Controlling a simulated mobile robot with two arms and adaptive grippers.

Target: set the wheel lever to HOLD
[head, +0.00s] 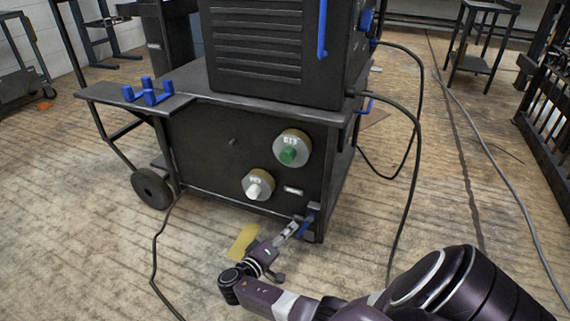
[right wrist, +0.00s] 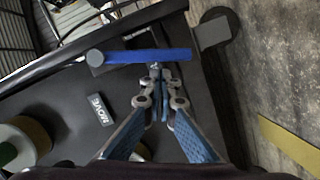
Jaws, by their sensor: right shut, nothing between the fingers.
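The wheel lever is a blue bar (head: 307,224) low on the front right corner of the dark machine cart (head: 210,160). In the right wrist view the blue bar (right wrist: 150,56) runs across the picture from a round grey pivot (right wrist: 96,58) at its left end. A small label plate (right wrist: 97,108) beside it seems to read MOVE; no HOLD mark is readable. My right gripper (head: 294,230) is shut and empty, and its fingertips (right wrist: 156,70) are at the bar's near edge. I cannot tell whether they touch it. My left gripper is out of view.
Two round knobs, one green (head: 289,155) and one white (head: 257,185), stick out of the cart front. A black cable (head: 412,150) hangs at the cart's right. A yellow strip (head: 243,241) lies on the floor, which is open in front.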

